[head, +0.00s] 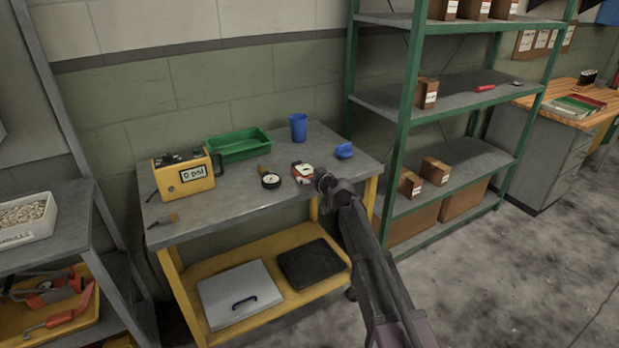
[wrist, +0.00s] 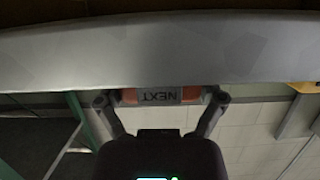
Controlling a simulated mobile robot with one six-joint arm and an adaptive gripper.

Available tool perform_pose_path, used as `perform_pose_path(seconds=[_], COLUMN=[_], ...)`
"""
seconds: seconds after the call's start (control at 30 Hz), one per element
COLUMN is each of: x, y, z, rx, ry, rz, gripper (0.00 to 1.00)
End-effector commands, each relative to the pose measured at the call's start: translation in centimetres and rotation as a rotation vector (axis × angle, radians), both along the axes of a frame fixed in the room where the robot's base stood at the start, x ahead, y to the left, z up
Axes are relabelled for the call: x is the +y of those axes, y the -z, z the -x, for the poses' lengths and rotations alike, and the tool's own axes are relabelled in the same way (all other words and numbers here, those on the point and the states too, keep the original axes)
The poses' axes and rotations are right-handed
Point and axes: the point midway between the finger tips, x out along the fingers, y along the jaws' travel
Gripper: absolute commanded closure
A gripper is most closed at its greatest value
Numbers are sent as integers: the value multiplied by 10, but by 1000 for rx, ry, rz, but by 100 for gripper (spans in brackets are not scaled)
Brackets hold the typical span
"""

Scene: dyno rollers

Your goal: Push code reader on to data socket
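A red-and-white device with a round pale face, apparently the code reader (head: 302,172), is at my gripper (head: 322,183) above or on the grey cart top. I cannot make out a data socket in either view.
A green-framed shelf (head: 400,140) stands close on the right.

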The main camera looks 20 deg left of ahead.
Motion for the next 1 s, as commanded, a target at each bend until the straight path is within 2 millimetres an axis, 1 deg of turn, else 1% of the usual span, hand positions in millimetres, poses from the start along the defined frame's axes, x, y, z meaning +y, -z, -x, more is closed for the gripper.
perform_pose_path(seconds=[0.57, 0.77, 1.0], x=[0, 0, 0], y=[-2, -9, -27], z=[0, 0, 0], rx=[0, 0, 0], ry=[0, 0, 0], rz=[0, 0, 0], gripper=[0, 0, 0])
